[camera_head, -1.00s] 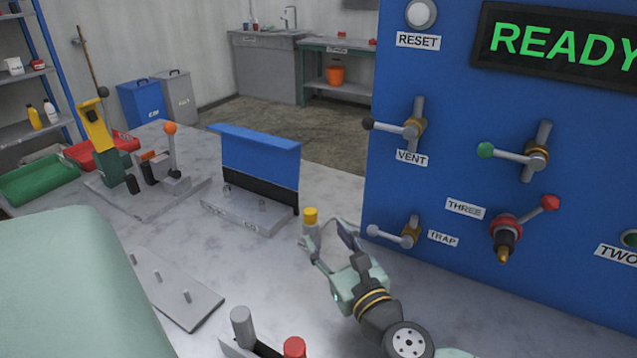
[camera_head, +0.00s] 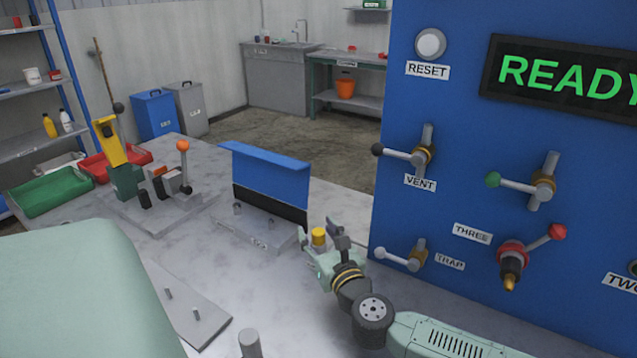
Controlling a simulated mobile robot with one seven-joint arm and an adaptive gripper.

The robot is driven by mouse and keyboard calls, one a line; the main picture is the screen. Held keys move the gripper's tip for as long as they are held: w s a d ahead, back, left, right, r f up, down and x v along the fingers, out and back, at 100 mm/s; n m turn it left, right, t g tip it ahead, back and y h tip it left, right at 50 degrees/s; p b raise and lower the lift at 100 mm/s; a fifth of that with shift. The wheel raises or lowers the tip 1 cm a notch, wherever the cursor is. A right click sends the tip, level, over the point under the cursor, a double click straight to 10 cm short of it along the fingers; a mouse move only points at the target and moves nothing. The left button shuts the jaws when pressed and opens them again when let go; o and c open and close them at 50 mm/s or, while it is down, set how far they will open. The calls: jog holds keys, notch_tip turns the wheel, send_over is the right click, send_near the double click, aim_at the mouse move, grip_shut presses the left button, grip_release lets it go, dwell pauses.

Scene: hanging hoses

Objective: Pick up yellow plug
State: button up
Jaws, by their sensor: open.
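The yellow plug (camera_head: 319,236) stands on the grey bench beside the right end of the blue and black panel block. Only its yellow top shows clearly; its lower part is hidden by my gripper. My gripper (camera_head: 322,240) is open, with one finger seen to the left of the plug and the other to its right. I cannot tell whether either finger touches it.
The blue control panel (camera_head: 465,150) with its valve levers stands close on the right. The blue and black block (camera_head: 268,185) on a metal base is just left of my gripper. A pegged plate (camera_head: 185,310) lies at the front left. Bare bench (camera_head: 240,290) lies in front of the block.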

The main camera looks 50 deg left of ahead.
jog(key=shift+a, duration=0.1)
grip_shut()
dwell(0.6)
jog(key=shift+w+r, duration=0.1)
jog(key=shift+r, duration=0.05)
